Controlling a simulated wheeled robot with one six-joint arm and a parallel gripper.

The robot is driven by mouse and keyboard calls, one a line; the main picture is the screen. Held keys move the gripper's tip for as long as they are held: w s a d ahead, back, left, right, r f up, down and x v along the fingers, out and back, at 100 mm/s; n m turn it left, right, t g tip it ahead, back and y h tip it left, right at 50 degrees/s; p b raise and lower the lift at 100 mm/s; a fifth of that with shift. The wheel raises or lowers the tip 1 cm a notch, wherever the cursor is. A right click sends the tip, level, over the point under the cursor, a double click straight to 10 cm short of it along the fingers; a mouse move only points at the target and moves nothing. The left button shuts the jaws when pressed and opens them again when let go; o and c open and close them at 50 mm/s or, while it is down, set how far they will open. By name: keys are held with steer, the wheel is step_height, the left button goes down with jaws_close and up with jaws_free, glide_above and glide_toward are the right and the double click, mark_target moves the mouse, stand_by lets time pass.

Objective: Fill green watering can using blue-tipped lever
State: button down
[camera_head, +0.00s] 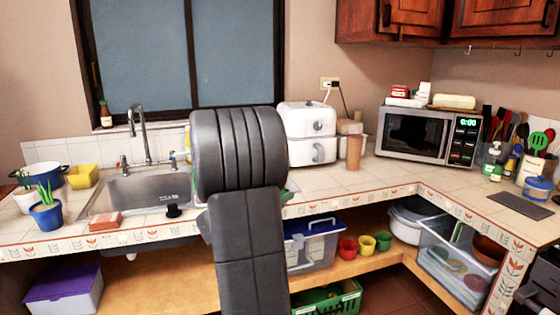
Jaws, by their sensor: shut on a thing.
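The sink (150,192) is a steel basin set in the tiled counter at the left. The tall curved faucet (146,130) stands behind it. The blue-tipped lever (173,158) is to the right of the faucet, and the red-tipped lever (124,161) is to its left. I cannot make out a green watering can. A bit of green shows at the right edge of my dark grey arm, too little to identify. My arm fills the middle of the view and covers the counter right of the sink. My gripper is hidden behind it.
A blue pot (53,176), a yellow container (83,176) and potted plants stand left of the sink. A white appliance (308,132) and a microwave (413,135) stand at the right. Bins and small pots sit on the shelf below. The counter before the microwave is clear.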

steer(key=shift+s+f, duration=0.2)
steer(key=shift+w+a+f+p, duration=0.1)
steer(key=shift+w+f+p, duration=0.1)
steer(key=shift+w+f, duration=0.3)
steer(key=shift+w+a+f+p, duration=0.15)
steer(key=shift+w+f, duration=0.15)
steer(key=shift+f, duration=0.3)
step_height(320, 180, down, 23)
steer(key=s+n+t+y+p, duration=0.2)
steer(key=n+t+y+p, duration=0.1)
steer(key=p, duration=0.3)
steer(key=shift+s+a+r+n+t+y, duration=0.2)
steer(key=shift+n+t+y, duration=0.2)
steer(key=shift+y, duration=0.4)
